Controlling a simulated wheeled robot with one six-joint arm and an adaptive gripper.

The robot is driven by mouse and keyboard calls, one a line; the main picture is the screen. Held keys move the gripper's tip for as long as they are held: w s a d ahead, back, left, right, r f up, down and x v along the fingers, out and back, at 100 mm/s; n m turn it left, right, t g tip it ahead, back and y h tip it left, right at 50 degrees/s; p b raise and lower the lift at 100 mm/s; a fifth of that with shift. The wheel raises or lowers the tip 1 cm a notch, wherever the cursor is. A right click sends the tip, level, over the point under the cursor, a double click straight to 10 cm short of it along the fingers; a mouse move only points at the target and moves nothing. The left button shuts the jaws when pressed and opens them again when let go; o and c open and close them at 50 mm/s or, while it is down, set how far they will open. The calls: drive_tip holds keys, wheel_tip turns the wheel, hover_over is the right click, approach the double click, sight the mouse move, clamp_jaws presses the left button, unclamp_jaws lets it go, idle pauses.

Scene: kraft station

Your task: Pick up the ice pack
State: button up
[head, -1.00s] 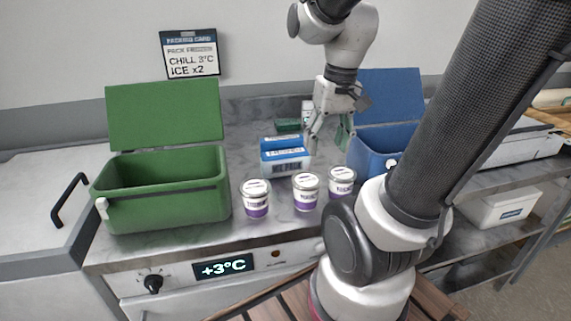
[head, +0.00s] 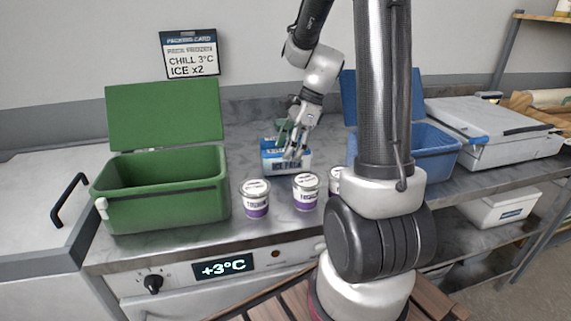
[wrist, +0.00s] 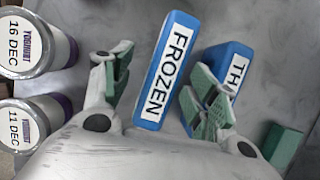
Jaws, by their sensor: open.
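A blue ice pack (head: 272,160) with a white label stands on the steel counter, behind the yoghurt jars. In the wrist view, a blue pack labelled FROZEN (wrist: 166,75) lies between the spread green-padded fingers of my gripper (wrist: 158,78). A second blue pack, its label starting "TH" (wrist: 232,60), is just right of it, partly covered by my right finger. In the head view my gripper (head: 292,150) is open, low at the packs, hiding part of them. I cannot tell whether the fingers touch either pack.
Yoghurt jars (head: 255,198) stand in front of the packs; one is partly hidden by my arm. An open green box (head: 165,205) is at left, an open blue box (head: 435,155) at right. A small green block (wrist: 284,146) lies near my right finger.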

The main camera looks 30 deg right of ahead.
sight(277, 176)
drive_tip(key=x, duration=0.5)
drive_tip(key=shift+s+a, duration=0.15)
drive_tip(key=shift+a, duration=0.1)
drive_tip(key=shift+a+f, duration=0.2)
drive_tip(key=shift+f, duration=0.2)
drive_tip(key=shift+f, duration=0.2)
clamp_jaws()
